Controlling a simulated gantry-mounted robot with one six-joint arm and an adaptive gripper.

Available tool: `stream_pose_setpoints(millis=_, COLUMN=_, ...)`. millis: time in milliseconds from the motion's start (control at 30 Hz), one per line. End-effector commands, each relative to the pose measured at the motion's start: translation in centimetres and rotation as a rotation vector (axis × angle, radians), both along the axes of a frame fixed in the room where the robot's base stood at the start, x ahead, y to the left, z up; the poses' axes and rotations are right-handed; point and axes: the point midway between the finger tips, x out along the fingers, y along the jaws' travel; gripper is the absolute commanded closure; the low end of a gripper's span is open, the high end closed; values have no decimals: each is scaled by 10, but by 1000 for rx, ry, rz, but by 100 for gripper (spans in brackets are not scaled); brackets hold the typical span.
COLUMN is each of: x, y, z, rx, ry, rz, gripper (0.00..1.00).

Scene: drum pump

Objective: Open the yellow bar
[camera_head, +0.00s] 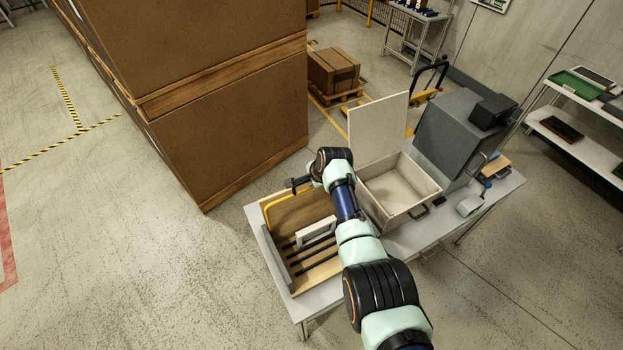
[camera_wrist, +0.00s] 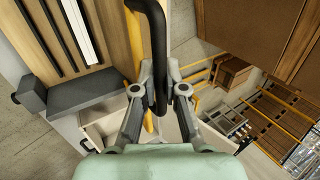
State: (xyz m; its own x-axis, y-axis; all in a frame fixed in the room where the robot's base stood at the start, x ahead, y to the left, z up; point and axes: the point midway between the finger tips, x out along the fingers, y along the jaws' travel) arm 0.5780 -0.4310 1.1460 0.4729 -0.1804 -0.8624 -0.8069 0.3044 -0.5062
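The yellow bar (camera_head: 267,212) is on the left side of the wooden slatted unit on the table, curving at its far end toward my gripper (camera_head: 301,184). In the wrist view the yellow bar (camera_wrist: 133,45) runs just left of and behind a curved black handle (camera_wrist: 152,25). My gripper (camera_wrist: 161,78) has a finger on each side of this handle, and both fingertips appear to touch it. How the handle joins the bar is hidden behind the fingers.
An open beige box (camera_head: 395,190) with a raised lid stands right of my arm. A grey machine (camera_head: 450,135) is behind it. A large brown crate stack (camera_head: 230,125) stands beyond the table to the left. Floor (camera_head: 110,250) left of the table is clear.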

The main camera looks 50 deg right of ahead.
Motion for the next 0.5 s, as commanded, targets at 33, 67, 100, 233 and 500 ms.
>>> stream_pose_setpoints(millis=33, x=0, y=0, z=-1, rx=1, ry=1, rz=1, gripper=84)
stream_pose_setpoints(millis=67, x=0, y=0, z=-1, rx=1, ry=1, rz=1, gripper=79)
stream_pose_setpoints(millis=100, x=0, y=0, z=-1, rx=1, ry=1, rz=1, gripper=73)
stream_pose_setpoints(millis=233, x=0, y=0, z=-1, rx=0, ry=1, rz=1, gripper=63)
stream_pose_setpoints(millis=500, x=-1, y=0, z=1, rx=0, ry=0, rz=0, gripper=63)
